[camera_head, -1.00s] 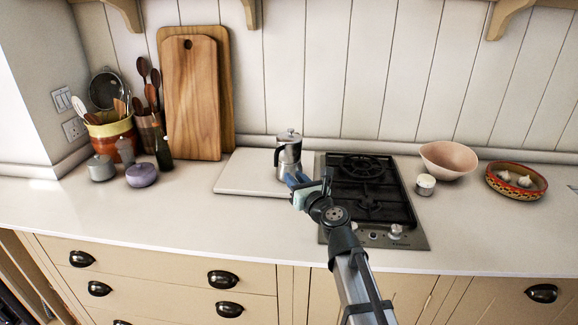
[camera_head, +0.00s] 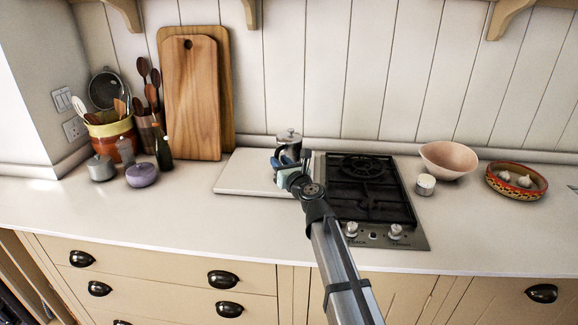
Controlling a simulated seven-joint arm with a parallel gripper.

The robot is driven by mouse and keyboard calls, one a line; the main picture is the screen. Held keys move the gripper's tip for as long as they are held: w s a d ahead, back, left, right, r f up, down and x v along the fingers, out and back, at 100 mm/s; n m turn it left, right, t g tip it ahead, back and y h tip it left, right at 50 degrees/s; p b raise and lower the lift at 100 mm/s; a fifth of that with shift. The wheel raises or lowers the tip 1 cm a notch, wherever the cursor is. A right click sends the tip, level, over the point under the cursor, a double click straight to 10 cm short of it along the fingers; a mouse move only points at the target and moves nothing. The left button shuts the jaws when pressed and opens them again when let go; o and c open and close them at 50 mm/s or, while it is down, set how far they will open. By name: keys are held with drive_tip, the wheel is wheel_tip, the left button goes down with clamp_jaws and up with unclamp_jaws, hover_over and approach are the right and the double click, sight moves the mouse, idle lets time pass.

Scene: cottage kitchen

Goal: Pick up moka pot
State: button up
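The moka pot (camera_head: 289,140) is silver metal with a dark handle on its left side. It stands on the white board (camera_head: 240,172) just left of the stove, near the back wall. My gripper (camera_head: 282,163) is right in front of the pot and hides most of its lower body. Only the lid and upper part of the pot show clearly. The fingers are small and partly hidden by the wrist, so I cannot tell whether they are open or shut, or whether they touch the pot.
The black gas stove (camera_head: 372,195) lies right of my gripper. A pink bowl (camera_head: 448,160), a small white jar (camera_head: 425,185) and a patterned dish with garlic (camera_head: 516,181) stand farther right. Wooden cutting boards (camera_head: 192,95) lean on the wall at left. The front counter is clear.

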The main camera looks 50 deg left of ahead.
sight(277, 156)
drive_tip(key=x, duration=0.3)
drive_tip(key=shift+a, duration=0.2)
clamp_jaws()
idle(1.3)
